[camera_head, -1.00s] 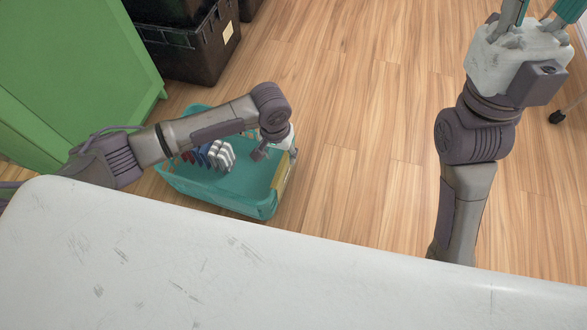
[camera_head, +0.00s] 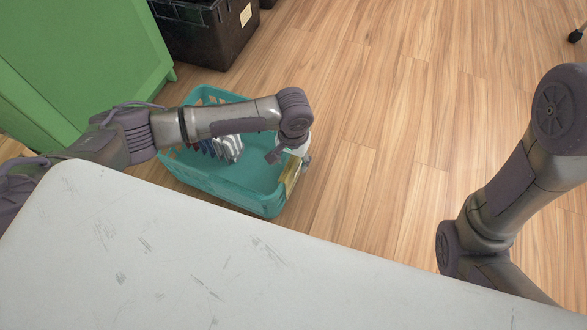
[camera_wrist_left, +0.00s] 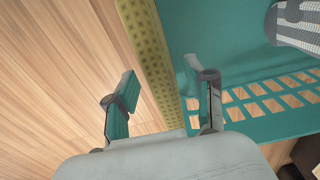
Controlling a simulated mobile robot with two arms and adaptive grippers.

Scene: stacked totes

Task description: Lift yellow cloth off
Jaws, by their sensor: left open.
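The yellow cloth (camera_head: 291,176) is draped over the right rim of a teal basket (camera_head: 262,202) on the floor. In the left wrist view the cloth (camera_wrist_left: 148,50) is a dotted yellow strip along the rim of the basket (camera_wrist_left: 215,35). My left gripper (camera_wrist_left: 161,103) is open, with one finger on the outer floor side and the other on the basket's inner side of the cloth. In the head view the gripper (camera_head: 303,162) is mostly hidden behind my wrist. My right gripper is out of view.
Grey and white items (camera_head: 229,147) stand inside the basket with darker ones beside them. A white worn tabletop (camera_head: 200,260) lies in front. A green cabinet (camera_head: 80,65) and black totes (camera_head: 205,35) stand at the back left.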

